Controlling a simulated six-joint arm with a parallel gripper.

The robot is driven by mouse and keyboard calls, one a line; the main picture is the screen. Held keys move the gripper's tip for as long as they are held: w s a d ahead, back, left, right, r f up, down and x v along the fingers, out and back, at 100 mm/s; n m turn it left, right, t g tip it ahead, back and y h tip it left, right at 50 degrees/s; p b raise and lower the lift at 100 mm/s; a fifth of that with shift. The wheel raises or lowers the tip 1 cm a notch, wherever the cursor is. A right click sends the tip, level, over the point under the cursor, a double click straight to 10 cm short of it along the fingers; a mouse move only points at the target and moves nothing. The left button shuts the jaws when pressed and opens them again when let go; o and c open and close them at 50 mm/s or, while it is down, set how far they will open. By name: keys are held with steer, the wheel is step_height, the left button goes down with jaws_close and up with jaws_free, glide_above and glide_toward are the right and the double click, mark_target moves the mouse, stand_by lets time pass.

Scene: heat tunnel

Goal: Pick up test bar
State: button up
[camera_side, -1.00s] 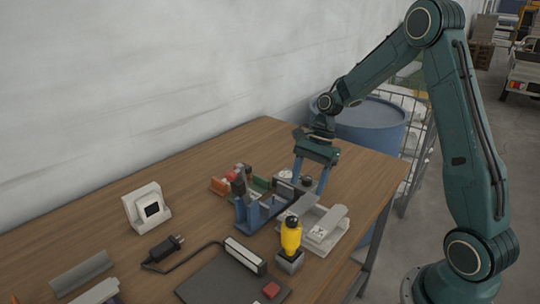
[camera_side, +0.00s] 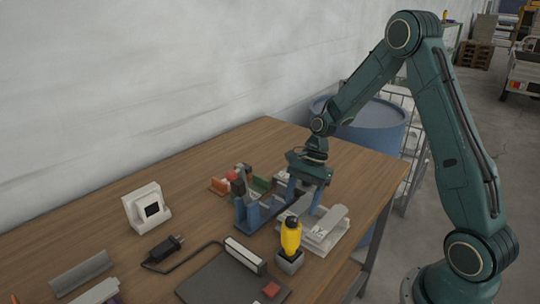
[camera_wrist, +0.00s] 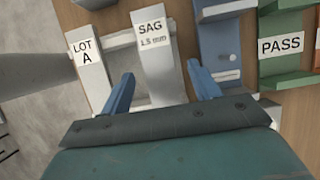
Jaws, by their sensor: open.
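I cannot tell for certain which piece is the test bar. In the wrist view, a pale grey piece labelled SAG 1.5 mm (camera_wrist: 152,52) lies between and beyond my fingertips. Left of it is a white holder labelled LOT A (camera_wrist: 85,62). My gripper (camera_wrist: 162,84) is open, with one blue finger on each side of the SAG piece and nothing visibly held. In the side view, my gripper (camera_side: 303,196) points down among the holders, behind the pale grey pieces (camera_side: 327,229). The fingers partly hide what lies between and behind them.
A blue holder (camera_wrist: 220,45) and a green PASS holder (camera_wrist: 284,48) stand right of the SAG piece. In the side view, a yellow-bodied item (camera_side: 291,236) stands close in front. A white device (camera_side: 147,208), a black plug (camera_side: 163,248) and a dark plate (camera_side: 215,282) lie left and nearer.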

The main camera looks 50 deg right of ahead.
mark_target(301, 205)
steer(key=shift+c, duration=0.2)
steer(key=c, duration=1.1)
steer(key=shift+r, duration=0.15)
steer(key=shift+r, duration=4.95)
